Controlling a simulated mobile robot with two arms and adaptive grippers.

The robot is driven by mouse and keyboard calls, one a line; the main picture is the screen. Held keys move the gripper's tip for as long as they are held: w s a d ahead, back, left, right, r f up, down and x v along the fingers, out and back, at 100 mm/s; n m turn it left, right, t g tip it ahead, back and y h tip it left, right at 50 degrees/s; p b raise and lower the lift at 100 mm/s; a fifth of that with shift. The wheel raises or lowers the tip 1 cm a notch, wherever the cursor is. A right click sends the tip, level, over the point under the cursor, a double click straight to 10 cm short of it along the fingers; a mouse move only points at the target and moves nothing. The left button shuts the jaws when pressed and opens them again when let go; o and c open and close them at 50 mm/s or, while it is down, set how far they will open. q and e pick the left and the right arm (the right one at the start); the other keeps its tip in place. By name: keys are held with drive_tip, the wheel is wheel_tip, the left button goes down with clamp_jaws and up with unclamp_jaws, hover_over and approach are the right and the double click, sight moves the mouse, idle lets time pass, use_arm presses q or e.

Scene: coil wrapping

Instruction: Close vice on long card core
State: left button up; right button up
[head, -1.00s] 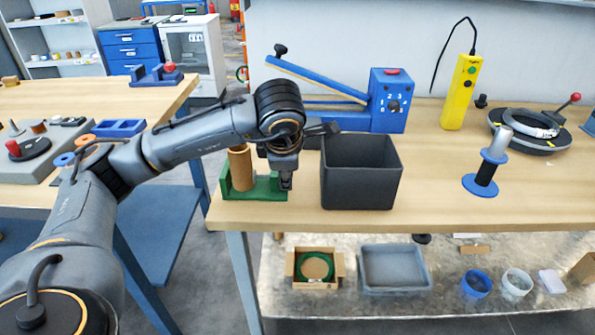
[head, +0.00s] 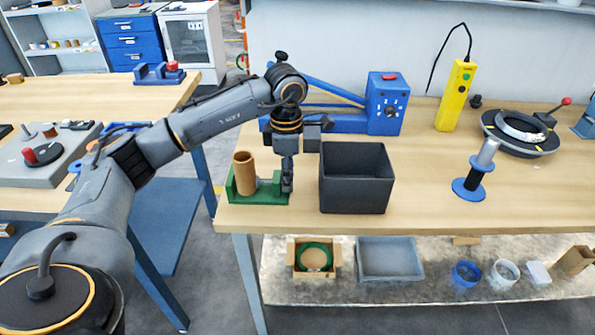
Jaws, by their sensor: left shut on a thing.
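The long card core (head: 244,174) is a brown tube standing upright in the green vice (head: 262,198), at the left front corner of the bench. The vice has a jaw at its left end beside the core and another green block toward its right end. A gap shows between the core and the right block. My left gripper (head: 287,186) points down at the vice's right end and is shut on a part there, probably the moving jaw or its handle. The fingers hide that part. My right gripper is not in view.
A dark open bin (head: 356,200) stands just right of my left gripper. Behind it is a blue machine (head: 386,103) with a long lever. A yellow pendant (head: 455,95), a blue-based spindle (head: 468,189) and a round turntable (head: 519,145) are further right. The bench front is clear.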

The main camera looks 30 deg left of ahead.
use_arm(q)
drive_tip(key=shift+g, duration=0.3)
drive_tip(key=shift+f, duration=0.1)
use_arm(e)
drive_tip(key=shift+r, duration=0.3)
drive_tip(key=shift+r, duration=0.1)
use_arm(q)
drive_tip(key=shift+w+r+g+h+p, duration=0.15)
drive_tip(key=shift+r+g+h+p, duration=0.3)
drive_tip(key=shift+p, duration=0.65)
drive_tip(key=shift+w+a+f+g+h+p, duration=0.2)
drive_tip(key=shift+f+g+h+p, duration=0.3)
drive_tip(key=shift+g, duration=0.55)
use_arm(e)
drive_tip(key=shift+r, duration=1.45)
use_arm(q)
drive_tip(key=o, duration=0.7)
